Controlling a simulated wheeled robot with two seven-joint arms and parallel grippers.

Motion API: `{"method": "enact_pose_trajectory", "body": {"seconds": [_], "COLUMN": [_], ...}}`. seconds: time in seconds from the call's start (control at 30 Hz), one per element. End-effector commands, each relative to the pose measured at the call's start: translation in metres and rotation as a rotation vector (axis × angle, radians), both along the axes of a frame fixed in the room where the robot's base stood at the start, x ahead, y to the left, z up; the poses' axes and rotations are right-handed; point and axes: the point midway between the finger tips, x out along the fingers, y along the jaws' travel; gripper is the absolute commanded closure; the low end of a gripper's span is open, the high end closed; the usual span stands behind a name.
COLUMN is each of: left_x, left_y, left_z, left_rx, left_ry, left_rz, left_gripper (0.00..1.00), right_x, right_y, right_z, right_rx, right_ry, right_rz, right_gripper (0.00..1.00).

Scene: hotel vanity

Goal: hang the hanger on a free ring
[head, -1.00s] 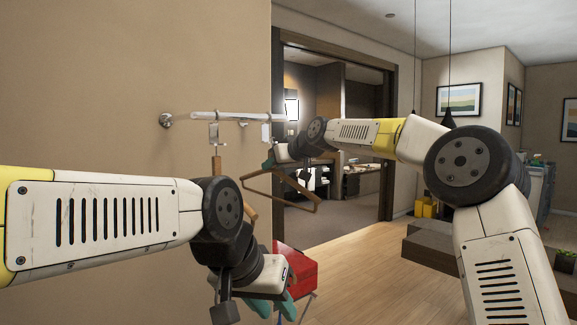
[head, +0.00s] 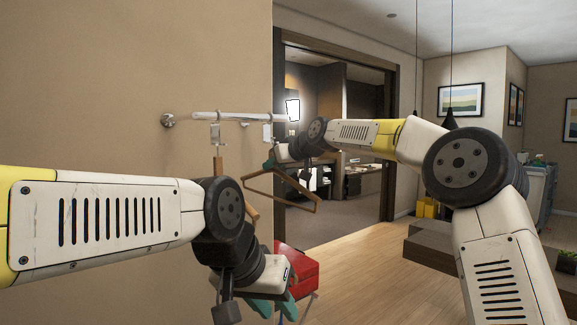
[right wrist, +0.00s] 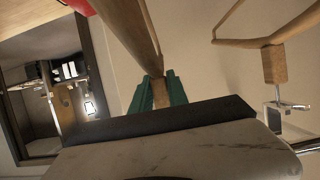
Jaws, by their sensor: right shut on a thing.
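The wooden hanger (head: 285,196) hangs in the air from my right gripper (head: 269,164), below the right end of the rail. In the right wrist view, the green fingers (right wrist: 160,92) are shut on its neck (right wrist: 160,95), and its bar (right wrist: 132,32) runs upward. A white rail (head: 240,117) sticks out from the wall and carries metal rings. The left ring (head: 215,136) has another wooden hanger (head: 218,166) on it; that hanger also shows in the right wrist view (right wrist: 274,66). The right ring (head: 266,133) looks empty. My left gripper (head: 276,309) is low, empty, its fingers apart.
A red object (head: 296,270) stands behind my left gripper. The beige wall (head: 120,80) is at the left, and a dark-framed doorway (head: 391,140) opens behind the held hanger. A dark low bench (head: 430,250) is at the right.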

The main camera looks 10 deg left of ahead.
Motion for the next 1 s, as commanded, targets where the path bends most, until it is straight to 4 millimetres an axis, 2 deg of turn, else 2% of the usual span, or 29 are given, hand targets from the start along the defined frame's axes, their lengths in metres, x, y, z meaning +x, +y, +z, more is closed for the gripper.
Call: {"method": "enact_pose_trajectory", "body": {"seconds": [1.0], "left_x": [0.0], "left_y": [0.0], "left_z": [0.0], "left_rx": [0.0], "left_ry": [0.0], "left_rz": [0.0], "left_gripper": [0.66], "right_x": [0.012], "right_y": [0.016], "right_z": [0.001], "right_rx": [0.002], "right_ry": [-0.001], "right_rz": [0.001], "right_gripper": [1.0]}}
